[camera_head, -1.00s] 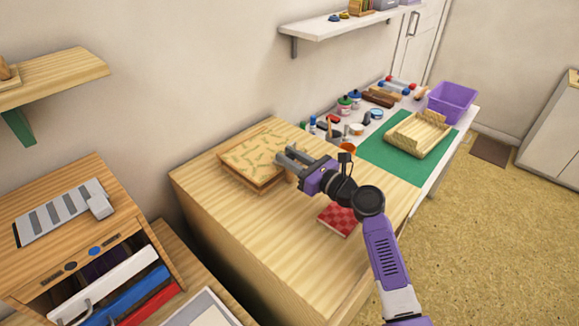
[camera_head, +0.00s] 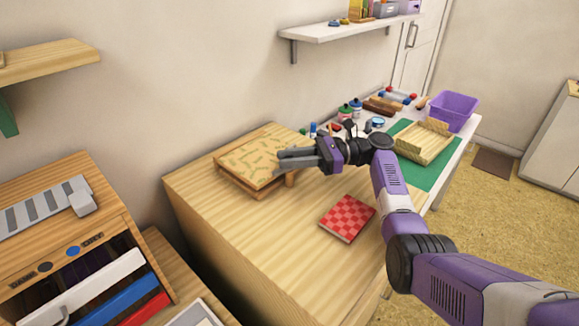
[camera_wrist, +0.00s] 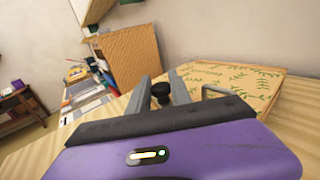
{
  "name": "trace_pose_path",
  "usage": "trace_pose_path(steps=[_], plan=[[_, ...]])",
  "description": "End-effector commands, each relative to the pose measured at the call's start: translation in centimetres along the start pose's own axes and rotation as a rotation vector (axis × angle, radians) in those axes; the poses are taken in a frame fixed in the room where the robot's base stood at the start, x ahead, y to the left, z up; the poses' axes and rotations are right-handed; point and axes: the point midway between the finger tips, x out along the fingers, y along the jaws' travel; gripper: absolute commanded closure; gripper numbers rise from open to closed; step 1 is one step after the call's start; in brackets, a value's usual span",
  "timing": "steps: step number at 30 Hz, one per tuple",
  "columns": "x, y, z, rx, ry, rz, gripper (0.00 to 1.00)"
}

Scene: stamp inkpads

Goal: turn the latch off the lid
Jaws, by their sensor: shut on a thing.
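The box with a green leaf-patterned lid (camera_head: 252,160) lies on the wooden cabinet top. In the wrist view the lid (camera_wrist: 238,80) is at the right, and it looks closed. My gripper (camera_head: 281,158) reaches in from the right at the lid's right edge. In the wrist view my gripper (camera_wrist: 160,84) has a dark knob (camera_wrist: 160,92) between its fingers. This knob seems to be the latch, and the fingers are shut on it. In the head view the fingers hide the latch, so its angle to the lid cannot be told.
A red checkered book (camera_head: 347,218) lies on the cabinet top in front of my arm. Behind stands a table with a green mat (camera_head: 404,127), a wooden tray (camera_head: 425,142), a purple bin (camera_head: 453,110) and several jars.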

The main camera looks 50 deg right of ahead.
Motion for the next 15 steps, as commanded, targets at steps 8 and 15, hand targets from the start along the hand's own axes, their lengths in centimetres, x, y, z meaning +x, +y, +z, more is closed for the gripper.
trace_pose_path(steps=[8, 15], plan=[[0.10, -0.04, -0.55, 0.002, 0.003, 0.164, 1.00], [0.08, 0.02, -0.45, 0.004, 0.004, 0.243, 1.00]])
